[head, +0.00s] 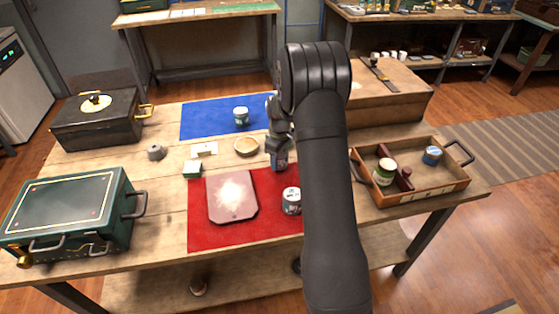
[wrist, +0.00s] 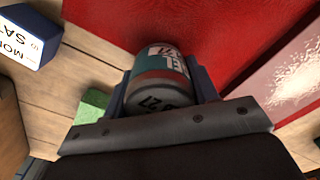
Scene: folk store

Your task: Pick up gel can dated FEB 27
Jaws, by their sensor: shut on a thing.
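In the wrist view a can (wrist: 162,72) with a teal, white and dark label sits between the blue-padded jaws of my gripper (wrist: 165,92). The label shows part of a word ending in "EL", and "27" reads on the can's near end; the month is not readable. My gripper (head: 279,150) is shut on this can at the back edge of the red mat (head: 225,237). In the head view the arm hides much of it, and a bluish part of the can (head: 279,161) shows below the jaws. Whether it is lifted is unclear.
Other cans stand on the blue mat (head: 241,117), on the red mat (head: 291,203) and in the wooden tray (head: 425,192). A pinkish board (head: 218,210) with white powder lies left of the gripper. A shallow round dish (head: 246,146) and a wooden chest (head: 395,100) are nearby.

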